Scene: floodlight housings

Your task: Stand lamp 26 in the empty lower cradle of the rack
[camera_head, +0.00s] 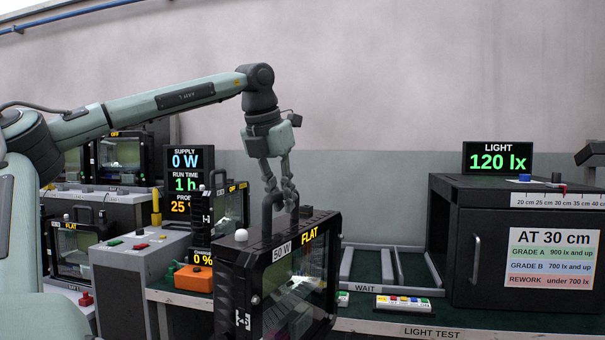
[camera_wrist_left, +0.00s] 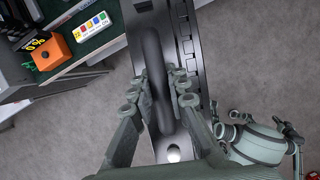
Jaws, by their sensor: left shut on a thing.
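My left gripper (camera_head: 280,203) is shut on the top handle of a black floodlight (camera_head: 290,275) marked "50 W" and "FLAT". The lamp hangs upright in front of the bench, glass face to the right; I cannot read its number surely. In the left wrist view, the fingers (camera_wrist_left: 163,95) close around the dark handle (camera_wrist_left: 155,62). What looks like my right gripper (camera_wrist_left: 228,122) shows there at the lower right; its jaws are unclear. At the left, one lamp (camera_head: 118,152) stands on an upper level and another (camera_head: 72,247) stands lower. I cannot make out an empty rack cradle.
The light test bench (camera_head: 420,328) carries an empty cradle (camera_head: 375,268) by the word "WAIT", a button strip (camera_head: 403,304) and a black test box (camera_head: 470,235). Another lamp (camera_head: 231,205) stands behind the held one. An orange box (camera_head: 193,278) sits left of it.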

